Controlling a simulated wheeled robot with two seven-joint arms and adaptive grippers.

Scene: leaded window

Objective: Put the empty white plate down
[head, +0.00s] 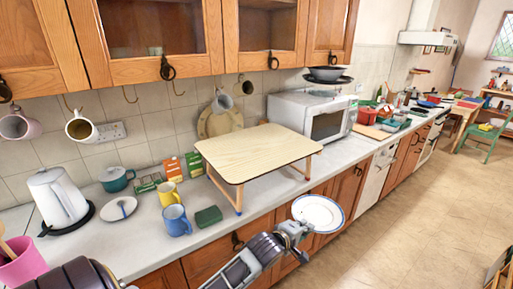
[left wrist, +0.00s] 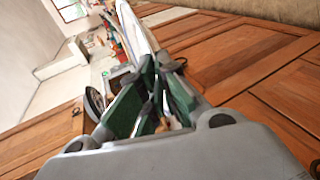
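The white plate (head: 320,214) with a blue rim looks empty. My left gripper (head: 297,229) is shut on its near left edge and holds it out in front of the worktop's edge, over the cupboard doors. In the left wrist view the plate (left wrist: 132,34) shows nearly edge-on beyond the fingers (left wrist: 159,72), which grip its rim. My right gripper is not in view.
A small wooden-topped folding table (head: 258,150) stands on the worktop (head: 262,208), behind the plate. A blue mug (head: 176,221), yellow mug (head: 169,194) and green block (head: 208,216) stand left of it. A microwave (head: 315,115) is behind. Narrow bare worktop lies along the front.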

